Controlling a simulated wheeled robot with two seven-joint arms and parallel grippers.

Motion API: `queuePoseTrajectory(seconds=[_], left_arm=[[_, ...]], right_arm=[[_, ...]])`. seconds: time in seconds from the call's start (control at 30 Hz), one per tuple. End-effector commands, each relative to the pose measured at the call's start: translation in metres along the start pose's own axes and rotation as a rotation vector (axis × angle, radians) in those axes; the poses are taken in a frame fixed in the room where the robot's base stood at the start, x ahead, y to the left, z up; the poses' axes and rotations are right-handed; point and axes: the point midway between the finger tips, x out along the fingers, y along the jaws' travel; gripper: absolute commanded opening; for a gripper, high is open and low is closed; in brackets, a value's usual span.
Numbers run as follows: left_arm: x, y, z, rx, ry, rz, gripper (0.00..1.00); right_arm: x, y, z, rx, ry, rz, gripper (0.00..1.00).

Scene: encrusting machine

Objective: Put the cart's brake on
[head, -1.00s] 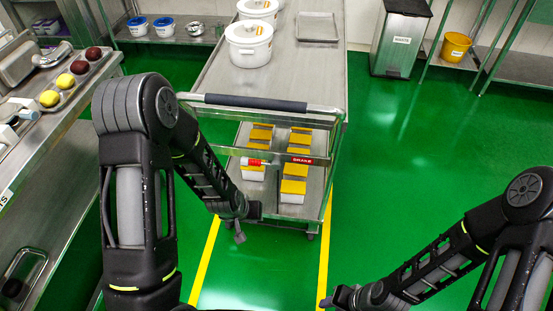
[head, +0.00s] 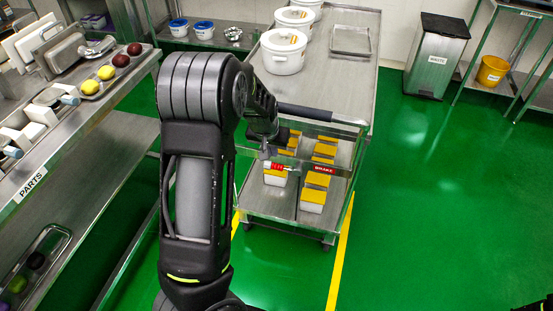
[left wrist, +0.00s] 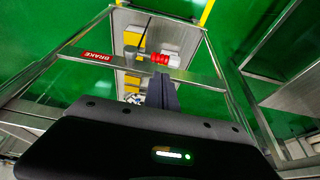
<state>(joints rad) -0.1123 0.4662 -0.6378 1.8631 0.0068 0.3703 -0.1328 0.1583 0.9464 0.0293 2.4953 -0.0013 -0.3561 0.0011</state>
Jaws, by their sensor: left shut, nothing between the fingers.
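The steel cart (head: 340,95) stands ahead with its push handle (head: 318,115) toward me. Below the handle, a crossbar carries a red BRAKE label (head: 324,170), which also shows in the left wrist view (left wrist: 97,57). A red-gripped brake lever (head: 276,168) lies along this bar, left of the label. My left gripper (head: 265,154) is shut and empty at the lever's left end. In the left wrist view its fingers (left wrist: 162,93) point at the red grip (left wrist: 160,59); I cannot tell whether they touch.
White lidded pots (head: 283,52) and a shallow tray (head: 350,40) stand on the cart's top. Yellow-lidded boxes (head: 315,190) sit on its lower shelf. A PARTS table (head: 100,110) is close on the left. The green floor (head: 430,200) to the right is clear.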

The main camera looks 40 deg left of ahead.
Motion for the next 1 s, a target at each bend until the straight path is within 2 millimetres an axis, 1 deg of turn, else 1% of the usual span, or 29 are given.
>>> queuePoseTrajectory(seconds=[0.17,0.27,0.5,0.63,0.8,1.0], left_arm=[[0.014,-0.001,0.001,-0.002,-0.003,-0.002,0.00],[0.028,-0.001,0.001,-0.002,-0.003,-0.001,0.00],[0.069,-0.001,0.001,-0.001,-0.004,-0.002,0.00],[0.087,-0.001,0.001,0.000,-0.002,-0.001,0.00],[0.098,0.000,0.001,-0.001,-0.001,0.000,0.00],[0.099,0.000,0.000,-0.001,0.001,0.000,0.00]], right_arm=[[0.001,0.001,0.000,0.000,0.000,0.000,0.36],[0.002,0.001,0.000,0.000,0.000,0.000,0.36],[0.002,0.001,0.000,0.000,0.000,0.000,0.36],[0.001,0.001,0.000,0.000,0.000,0.000,0.36],[0.001,0.001,0.000,0.000,0.000,0.000,0.36],[0.001,0.001,0.000,0.000,0.000,0.000,0.36]])
